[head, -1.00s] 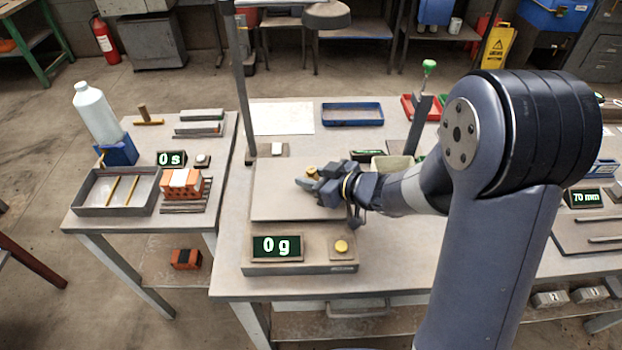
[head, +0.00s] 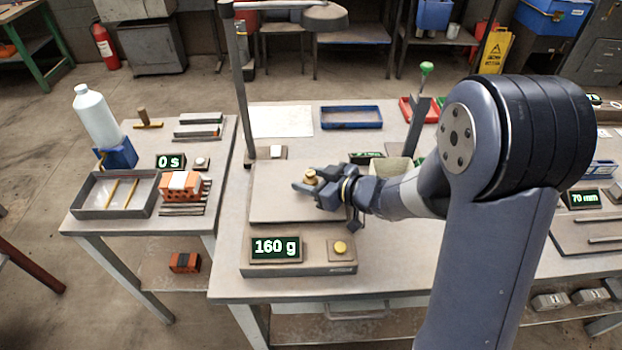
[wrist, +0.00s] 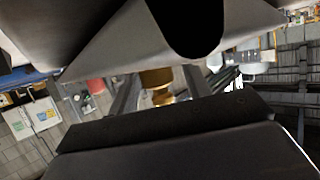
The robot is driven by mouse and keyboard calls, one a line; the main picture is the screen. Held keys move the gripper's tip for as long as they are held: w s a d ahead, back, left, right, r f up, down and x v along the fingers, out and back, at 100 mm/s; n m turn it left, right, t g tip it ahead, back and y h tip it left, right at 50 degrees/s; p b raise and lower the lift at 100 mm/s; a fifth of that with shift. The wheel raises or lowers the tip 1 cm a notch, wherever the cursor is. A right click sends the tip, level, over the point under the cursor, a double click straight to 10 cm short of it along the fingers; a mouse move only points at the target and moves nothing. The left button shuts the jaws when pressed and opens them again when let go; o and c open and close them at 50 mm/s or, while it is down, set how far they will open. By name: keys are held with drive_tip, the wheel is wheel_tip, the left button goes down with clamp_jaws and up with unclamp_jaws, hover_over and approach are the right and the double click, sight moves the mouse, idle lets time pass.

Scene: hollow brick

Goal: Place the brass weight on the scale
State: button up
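The brass weight (head: 310,177) stands upright on the plate of the scale (head: 272,208), right of the plate's middle. The lower part of the weight is partly hidden by a finger in the head view.
A yellow button (head: 340,248) sits on the scale's front. A lamp post (head: 243,90) rises at the plate's back left. A blue tray (head: 351,117) and a white sheet (head: 281,121) lie behind. A green-knobbed lever (head: 426,68) stands to the right.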

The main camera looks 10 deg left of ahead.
drive_tip(key=shift+o, duration=0.4)
drive_tip(key=shift+s+d+f, duration=0.1)
drive_tip(key=shift+s+f, duration=0.05)
drive_tip(key=shift+f, duration=0.3)
drive_tip(key=shift+s+d+f, duration=0.1)
drive_tip(key=shift+s+f, duration=0.05)
drive_tip(key=shift+f, duration=0.3)
drive_tip(key=shift+a+r, duration=0.1)
drive_tip(key=shift+r, duration=0.25)
drive_tip(key=shift+w+r+p, duration=0.15)
drive_tip(key=shift+r+p, duration=0.2)
drive_tip(key=shift+p, duration=0.1)
drive_tip(key=v, duration=0.8)
drive_tip(key=p+v, duration=0.1)
drive_tip(key=v, duration=0.2)
drive_tip(key=shift+d+r, duration=0.3)
drive_tip(key=shift+r, duration=0.15)
drive_tip(key=shift+a, duration=0.1)
